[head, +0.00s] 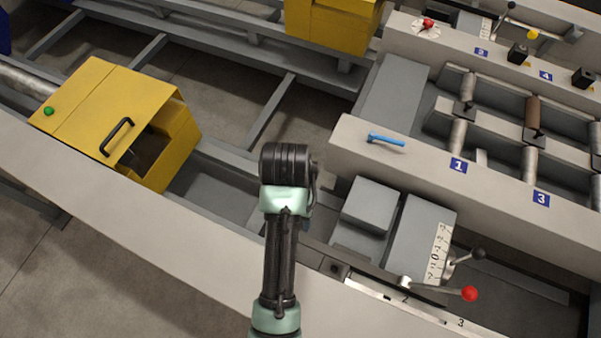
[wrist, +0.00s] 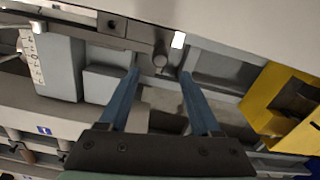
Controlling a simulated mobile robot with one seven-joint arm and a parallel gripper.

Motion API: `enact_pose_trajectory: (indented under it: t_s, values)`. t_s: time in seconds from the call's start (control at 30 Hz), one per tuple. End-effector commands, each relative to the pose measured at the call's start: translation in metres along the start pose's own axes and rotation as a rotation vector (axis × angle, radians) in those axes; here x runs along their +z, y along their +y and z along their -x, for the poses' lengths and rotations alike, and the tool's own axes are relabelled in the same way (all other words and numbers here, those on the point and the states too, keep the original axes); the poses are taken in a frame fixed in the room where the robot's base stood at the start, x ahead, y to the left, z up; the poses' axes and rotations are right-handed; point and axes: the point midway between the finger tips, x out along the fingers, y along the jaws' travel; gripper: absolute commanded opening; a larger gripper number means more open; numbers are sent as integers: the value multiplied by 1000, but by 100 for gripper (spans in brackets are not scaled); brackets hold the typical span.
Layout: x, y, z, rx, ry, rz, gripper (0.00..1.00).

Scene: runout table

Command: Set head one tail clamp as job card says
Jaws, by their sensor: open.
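In the head view, a grey block (head: 412,232) carries a white scale (head: 437,256) with a 0 mark; the block and scale also show upside down in the wrist view (wrist: 60,65). A lever with a red knob (head: 470,293) and one with a black knob (head: 478,254) stand beside it. I cannot tell which part is the head one tail clamp. No readable job card is in view. My gripper (wrist: 160,73) is open, its two blue fingers apart. My arm hides this area in the head view.
A yellow box (head: 90,95) with a black handle and green button stands left, also at right in the wrist view (wrist: 260,95). A blue handle (head: 386,140) lies on the beige beam (head: 350,140) beside label 1. A pale rail (head: 120,210) runs along the front.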

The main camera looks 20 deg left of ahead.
Motion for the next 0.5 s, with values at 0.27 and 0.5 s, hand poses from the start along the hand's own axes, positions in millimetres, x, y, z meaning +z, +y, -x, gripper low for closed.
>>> enact_pose_trajectory:
  t_s: [0.27,0.5]
  values:
    - [1,0,-43,1,-5,0,65]
    - [0,0,-92,1,-2,0,65]
